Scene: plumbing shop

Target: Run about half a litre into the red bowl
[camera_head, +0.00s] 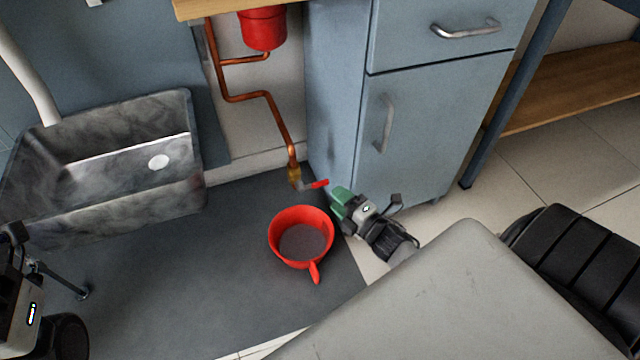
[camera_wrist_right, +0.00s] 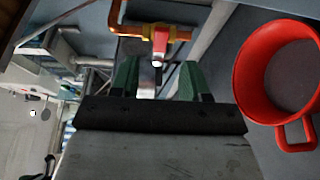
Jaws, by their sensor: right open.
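The red bowl (camera_head: 300,216) stands upright on the dark mat, its handle toward me. It also shows at the right of the right wrist view (camera_wrist_right: 249,75). Its inside bottom looks grey; I cannot tell whether that is liquid. A brass tap (camera_head: 294,174) ends the copper pipe behind the bowl, with a red lever (camera_head: 320,184) pointing right. My right gripper (camera_head: 336,194) is open at the lever's end. In the right wrist view the lever (camera_wrist_right: 160,40) shows between and beyond the green fingers (camera_wrist_right: 157,78). My left arm is at the left edge; its jaw state is unclear.
A stone-grey sink (camera_head: 185,190) stands at the left. A red vessel (camera_head: 263,28) hangs on the copper pipe (camera_head: 222,75) above. A blue cabinet (camera_head: 420,120) stands close behind my right gripper. The dark mat (camera_head: 180,270) is clear left of the bowl.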

